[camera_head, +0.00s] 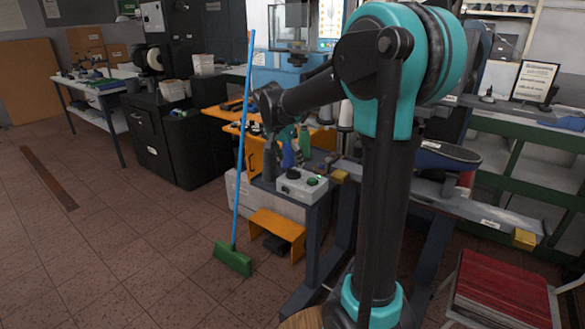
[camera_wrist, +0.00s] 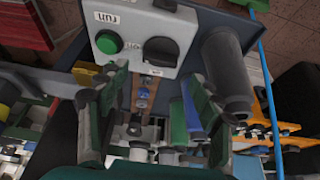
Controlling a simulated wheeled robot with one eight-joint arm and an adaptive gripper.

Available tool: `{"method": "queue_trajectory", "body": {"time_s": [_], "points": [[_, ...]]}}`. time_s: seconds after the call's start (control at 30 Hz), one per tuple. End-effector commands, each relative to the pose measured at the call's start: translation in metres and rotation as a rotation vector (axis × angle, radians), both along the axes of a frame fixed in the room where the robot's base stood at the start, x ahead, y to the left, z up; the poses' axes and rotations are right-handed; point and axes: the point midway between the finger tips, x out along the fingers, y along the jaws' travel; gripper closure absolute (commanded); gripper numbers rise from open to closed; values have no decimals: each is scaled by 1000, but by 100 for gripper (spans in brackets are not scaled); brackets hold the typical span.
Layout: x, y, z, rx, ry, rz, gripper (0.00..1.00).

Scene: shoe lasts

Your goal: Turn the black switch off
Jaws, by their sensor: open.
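The black switch (camera_wrist: 161,51) is a round dark knob on a light grey control box (camera_wrist: 140,22) in the wrist view. It sits to the right of a green button (camera_wrist: 109,42). In the head view the box (camera_head: 298,190) stands on a dark bench end, with the black switch (camera_head: 293,174) on its top face. My gripper (camera_wrist: 155,100) is open, with one finger on each side of the lower wrist view. Nothing shows between the fingertips at the switch, and the gripper appears apart from it. How the switch is turned is hard to tell.
A dark grey cylinder (camera_wrist: 223,65) stands right of the box in the wrist view. Blue and green bottles (camera_head: 288,153) stand behind the box in the head view. A broom (camera_head: 239,160) leans left of the bench. Open floor lies to the left.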

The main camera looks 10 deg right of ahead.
Motion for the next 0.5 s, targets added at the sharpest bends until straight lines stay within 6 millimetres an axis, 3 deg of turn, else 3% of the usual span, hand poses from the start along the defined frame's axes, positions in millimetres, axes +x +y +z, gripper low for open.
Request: {"method": "queue_trajectory", "body": {"time_s": [0.2,0.5], "points": [[9,-9,-30,1,0,-1,34],[12,-12,-43,1,1,0,34]]}}
